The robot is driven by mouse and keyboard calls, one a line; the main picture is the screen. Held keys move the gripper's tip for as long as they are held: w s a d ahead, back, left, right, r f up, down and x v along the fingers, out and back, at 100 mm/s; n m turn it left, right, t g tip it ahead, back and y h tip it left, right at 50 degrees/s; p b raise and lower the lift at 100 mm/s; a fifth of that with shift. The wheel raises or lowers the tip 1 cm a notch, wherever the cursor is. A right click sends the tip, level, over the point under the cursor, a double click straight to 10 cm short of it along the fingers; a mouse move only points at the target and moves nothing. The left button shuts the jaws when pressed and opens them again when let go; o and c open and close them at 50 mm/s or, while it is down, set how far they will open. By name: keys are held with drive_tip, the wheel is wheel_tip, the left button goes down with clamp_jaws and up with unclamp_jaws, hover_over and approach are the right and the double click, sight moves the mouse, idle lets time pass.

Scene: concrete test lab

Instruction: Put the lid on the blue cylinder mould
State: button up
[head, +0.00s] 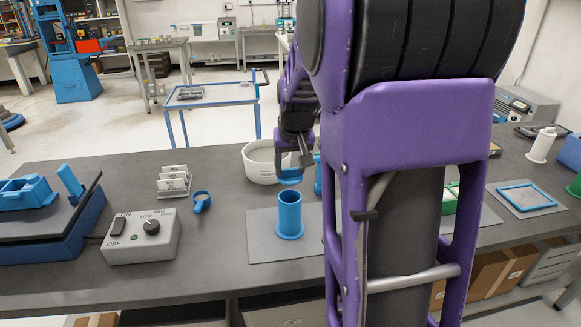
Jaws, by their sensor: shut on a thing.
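The blue cylinder mould (289,217) stands upright on a grey mat (258,240) near the front of the bench, with its open top visible. My gripper (291,166) points down above and slightly behind the mould in the picture. It is shut on a small blue lid (290,180), of which only a rounded edge shows below the jaws. The lid is apart from the mould's rim, with a gap between them. My purple arm hides the bench to the right of the mould.
A white bowl (258,165) sits behind the mould. A blue ring with a handle (201,203), a card rack (174,183) and a grey control box (142,236) lie to the left. A blue frame (526,198) is at the right, beyond my arm.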

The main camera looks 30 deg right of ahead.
sight(291, 179)
drive_tip(key=shift+r, duration=0.9)
drive_tip(key=shift+f+b, duration=2.25)
drive_tip(key=shift+f, duration=1)
drive_tip(key=shift+f, duration=0.2)
drive_tip(key=o, duration=1.4)
drive_tip(key=shift+o, duration=0.6)
drive_tip(key=shift+r, duration=0.1)
